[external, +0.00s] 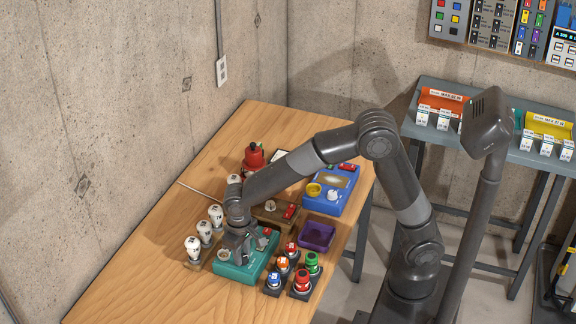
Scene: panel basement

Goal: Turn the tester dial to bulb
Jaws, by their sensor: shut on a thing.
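A teal box (232,271), which looks like the tester, lies on the wooden table in the external view. It has a pale round socket (223,254) at its left and a small red part (267,231) at its far right. My gripper (238,254) points down over the middle of this box. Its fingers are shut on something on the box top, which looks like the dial. The fingers and wrist hide the dial, so its pointer and markings cannot be read.
Several white bulbs (204,231) stand just left of the box. Red, green, blue and orange buttons (302,282) stand close at its right. A purple tray (317,236), a brown block (275,213) and a blue device (331,190) lie behind. The table's near left is clear.

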